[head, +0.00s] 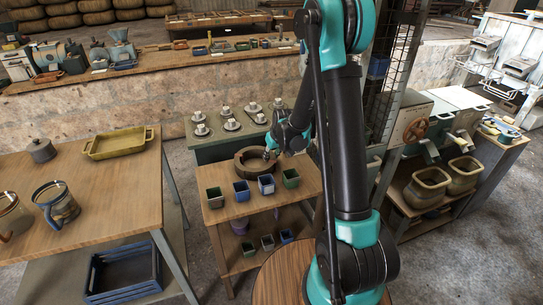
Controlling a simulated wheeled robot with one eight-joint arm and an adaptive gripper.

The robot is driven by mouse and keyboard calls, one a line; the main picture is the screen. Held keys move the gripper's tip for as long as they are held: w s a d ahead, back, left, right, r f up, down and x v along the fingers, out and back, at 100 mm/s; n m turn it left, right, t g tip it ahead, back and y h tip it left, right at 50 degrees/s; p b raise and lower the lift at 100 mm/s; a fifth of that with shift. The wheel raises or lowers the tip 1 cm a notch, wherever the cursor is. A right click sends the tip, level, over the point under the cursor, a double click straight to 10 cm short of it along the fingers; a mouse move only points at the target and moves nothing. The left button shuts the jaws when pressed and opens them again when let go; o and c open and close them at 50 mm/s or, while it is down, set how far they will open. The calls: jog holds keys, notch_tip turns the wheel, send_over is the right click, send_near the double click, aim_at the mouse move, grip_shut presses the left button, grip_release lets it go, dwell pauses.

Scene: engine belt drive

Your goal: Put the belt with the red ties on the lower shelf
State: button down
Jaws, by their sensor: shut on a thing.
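A thick brown ring (241,164), which looks like the belt, is at the back of the small wooden stand's top (225,210). I cannot make out red ties on it. My gripper (269,154) is at the ring's right rim, shut on it; the fingers are small and partly hidden. I cannot tell whether the ring rests on the top or is slightly raised. The stand's lower shelf (240,263) holds several small pots and a purple item (240,224).
Several square pots (241,192) line the front of the stand's top. Behind is a green bench (205,152) with metal fittings. A wooden table (110,200) with mugs and a yellow tray (118,143) is at left. A round wooden top (275,280) is in front.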

jog(key=c, duration=1.1)
grip_release()
